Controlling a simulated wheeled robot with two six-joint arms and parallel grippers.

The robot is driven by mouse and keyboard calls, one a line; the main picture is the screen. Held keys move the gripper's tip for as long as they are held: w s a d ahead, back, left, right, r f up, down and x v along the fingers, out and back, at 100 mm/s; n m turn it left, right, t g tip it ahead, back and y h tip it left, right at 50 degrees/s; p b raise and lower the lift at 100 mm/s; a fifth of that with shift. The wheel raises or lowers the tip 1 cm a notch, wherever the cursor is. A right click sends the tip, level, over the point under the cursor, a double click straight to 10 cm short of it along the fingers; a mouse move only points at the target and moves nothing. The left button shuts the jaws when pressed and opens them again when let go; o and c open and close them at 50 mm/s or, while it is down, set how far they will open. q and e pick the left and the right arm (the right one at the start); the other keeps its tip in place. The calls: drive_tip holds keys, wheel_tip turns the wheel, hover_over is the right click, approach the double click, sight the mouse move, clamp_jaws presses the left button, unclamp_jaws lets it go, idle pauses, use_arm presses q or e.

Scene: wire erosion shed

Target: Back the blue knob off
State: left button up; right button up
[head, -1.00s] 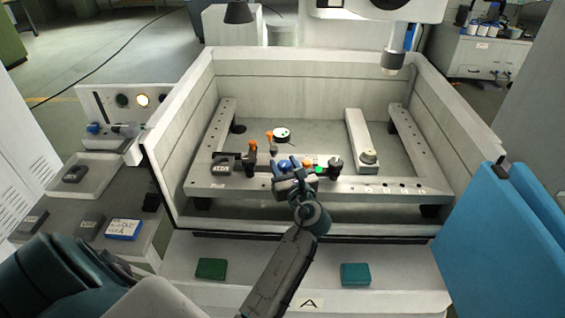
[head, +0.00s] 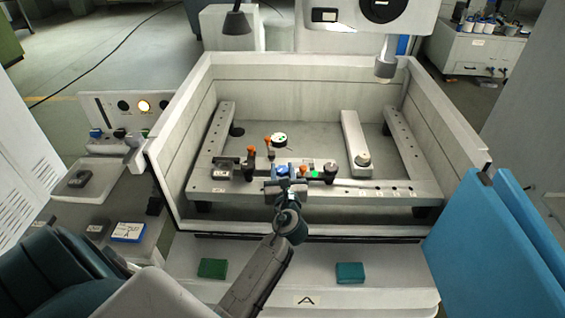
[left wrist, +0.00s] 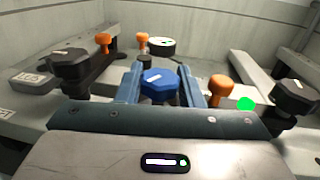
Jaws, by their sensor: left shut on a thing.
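The blue knob (head: 282,170) sits on the front rail of the metal frame in the tank. In the left wrist view the knob (left wrist: 160,84) is a dark blue, many-sided cap with a small pale label on top. My left gripper (head: 284,177) reaches it from the front. Its two blue fingers (left wrist: 159,72) stand on either side of the knob and are shut on it. The knob's underside is hidden by the gripper. My right gripper is not in view.
Close to the right of the knob are an orange knob (left wrist: 221,90), a green dot (left wrist: 245,104) and a black knob (left wrist: 295,95). To the left is another black knob (left wrist: 77,66) with an orange one (left wrist: 103,41). The tank's front wall (head: 350,230) lies below my arm.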

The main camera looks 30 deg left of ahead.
use_arm(q)
drive_tip(key=m+t+h+p, duration=0.1)
drive_tip(key=m+h+p, duration=0.1)
drive_tip(key=m+t+h+p, duration=0.2)
drive_tip(key=h, duration=0.1)
drive_tip(key=shift+a+r, duration=0.1)
drive_tip(key=shift+r, duration=0.1)
drive_tip(key=m+h+p, duration=0.1)
drive_tip(key=h, duration=0.1)
drive_tip(key=shift+f+m+t+h, duration=0.1)
drive_tip(key=shift+m+t+h, duration=0.2)
drive_tip(key=shift+t+h, duration=0.1)
drive_tip(key=shift+f+m+h+p, duration=0.1)
drive_tip(key=shift+m+h+p, duration=0.3)
drive_tip(key=shift+m+h, duration=1)
drive_tip(key=shift+h, duration=0.8)
drive_tip(key=o, duration=0.7)
drive_tip(key=shift+w+f, duration=0.1)
